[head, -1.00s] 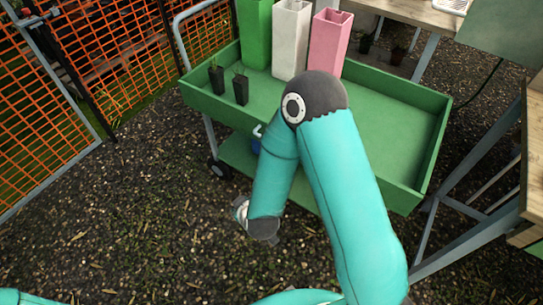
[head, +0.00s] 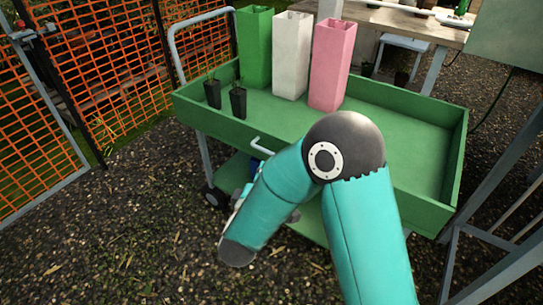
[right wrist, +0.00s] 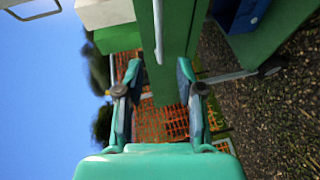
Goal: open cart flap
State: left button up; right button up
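The green cart (head: 458,165) stands ahead, with a shallow tray on top. Its long front wall, the flap (head: 222,121), is upright, and a white bar handle (head: 262,147) shows on it, partly behind my arm. In the right wrist view the picture is turned sideways; the handle (right wrist: 158,30) lies on the green panel ahead of the fingers. My right gripper (right wrist: 158,70) is open, fingers apart, with nothing seen between them but the panel and fence beyond. In the head view my right forearm hides most of that gripper. My left gripper is out of view.
Green (head: 255,48), white (head: 291,56) and pink (head: 331,66) tall boxes stand in the tray, with two small black pots (head: 238,102) at its left. An orange mesh fence (head: 110,75) is at left. A workbench (head: 415,25) stands behind. Gravel in front is open.

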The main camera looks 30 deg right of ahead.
aim_at(271, 153)
jog(key=b+x, duration=0.2)
jog(key=x, duration=0.9)
jog(key=shift+w+d, duration=0.1)
jog(key=shift+w, duration=0.05)
jog(key=shift+c, duration=0.3)
grip_shut()
